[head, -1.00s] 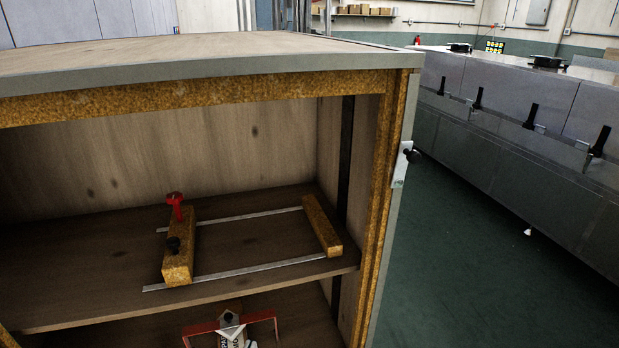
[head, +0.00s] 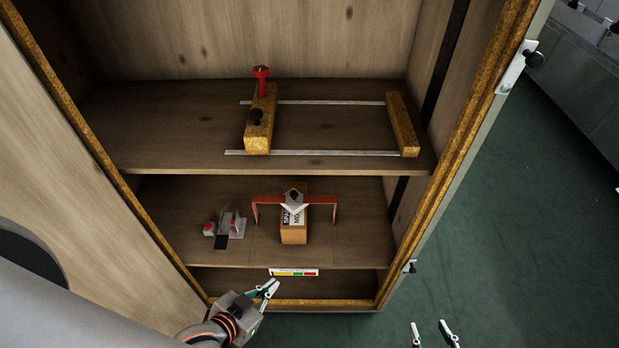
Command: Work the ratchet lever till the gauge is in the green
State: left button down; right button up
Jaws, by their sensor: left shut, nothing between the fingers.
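An open wooden cabinet has a clamp frame (head: 402,122) on its upper shelf, with two thin metal rails and two wooden bars. I cannot tell for certain which part is the ratchet lever. A colour strip (head: 294,272), with yellow, green and red parts, is on the lower shelf's front edge; no pointer can be made out. My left gripper (head: 270,288) is shut and empty just below the strip. My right gripper (head: 431,326) is open and empty at the bottom edge.
The lower shelf (head: 345,250) holds a red bracket (head: 320,199) over a labelled wooden block (head: 294,234) and small grey and red items (head: 230,224). The cabinet's side panels (head: 470,150) bound the space. Green floor (head: 540,230) is clear to the right.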

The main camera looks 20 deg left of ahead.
aim_at(221, 242)
jog(key=u, duration=1.35)
jog(key=k+l+z, duration=0.3)
jog(key=l, duration=0.2)
